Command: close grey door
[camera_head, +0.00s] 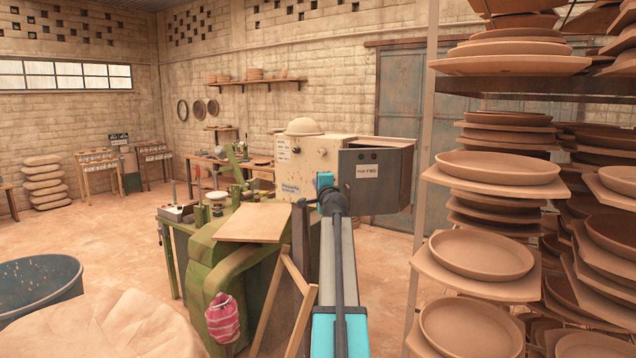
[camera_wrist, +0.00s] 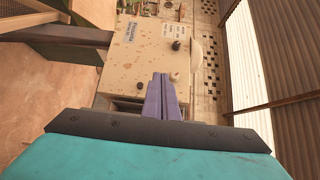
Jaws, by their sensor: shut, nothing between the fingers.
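The grey door (camera_head: 385,182) is a dark grey panel with a white label. It stands open, swung out at the right side of a speckled cream cabinet (camera_head: 299,158) on the green machine. In the head view my arm reaches up to the door's left edge and hides the fingertips. I cannot tell whether they touch anything.
The green machine (camera_head: 236,262) stands left of my arm, with a tilted wooden board (camera_head: 255,222) on it. A tall rack of clay plates (camera_head: 480,255) stands close on the right. A blue tub (camera_head: 40,285) is at lower left. Open floor lies at far left.

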